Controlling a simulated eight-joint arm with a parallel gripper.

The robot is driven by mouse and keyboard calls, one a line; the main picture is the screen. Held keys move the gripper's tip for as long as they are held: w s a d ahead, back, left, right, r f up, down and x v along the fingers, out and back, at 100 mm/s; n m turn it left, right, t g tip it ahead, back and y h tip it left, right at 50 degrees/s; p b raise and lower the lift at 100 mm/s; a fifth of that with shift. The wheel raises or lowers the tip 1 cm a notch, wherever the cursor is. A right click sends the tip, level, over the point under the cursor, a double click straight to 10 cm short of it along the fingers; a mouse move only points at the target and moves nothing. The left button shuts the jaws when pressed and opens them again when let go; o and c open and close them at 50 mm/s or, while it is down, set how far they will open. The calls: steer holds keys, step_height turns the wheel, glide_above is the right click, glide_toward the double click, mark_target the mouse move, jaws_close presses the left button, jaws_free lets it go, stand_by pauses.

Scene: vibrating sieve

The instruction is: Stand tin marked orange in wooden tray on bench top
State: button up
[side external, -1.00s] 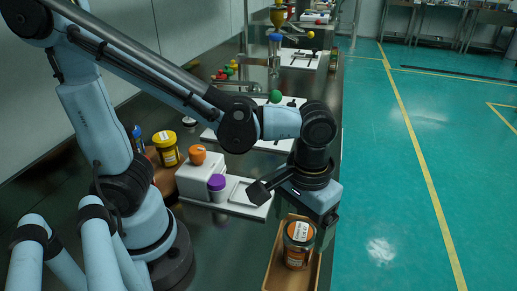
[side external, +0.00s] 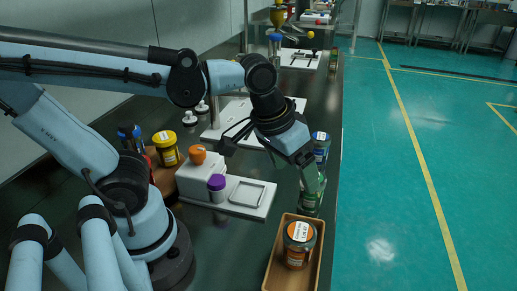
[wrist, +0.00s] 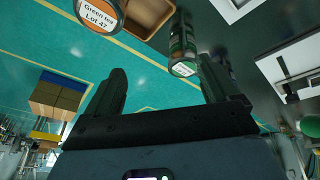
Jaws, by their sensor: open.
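The tin marked orange (side external: 299,243) stands upright in the wooden tray (side external: 269,273) at the front of the bench top. Its white lid label shows in the wrist view (wrist: 99,14), at the top edge, with part of the tray (wrist: 150,12) beside it. My gripper (side external: 270,166) is open and empty, above the bench and beyond the tray, clear of the tin. In the wrist view its two fingers (wrist: 163,70) stand wide apart with nothing between them.
A green tin (side external: 309,199) and a blue-lidded tin (side external: 320,147) stand near the bench's right edge, close to my gripper. A white device (side external: 203,176) with a purple-capped jar (side external: 217,187) is at left. A yellow tin (side external: 166,148) stands farther back.

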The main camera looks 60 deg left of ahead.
steer(key=w+a+m+t, duration=0.1)
steer(key=a+t, duration=0.2)
steer(key=a, duration=0.3)
steer(key=shift+f+y, duration=0.3)
steer(key=shift+y, duration=0.1)
stand_by(0.7)
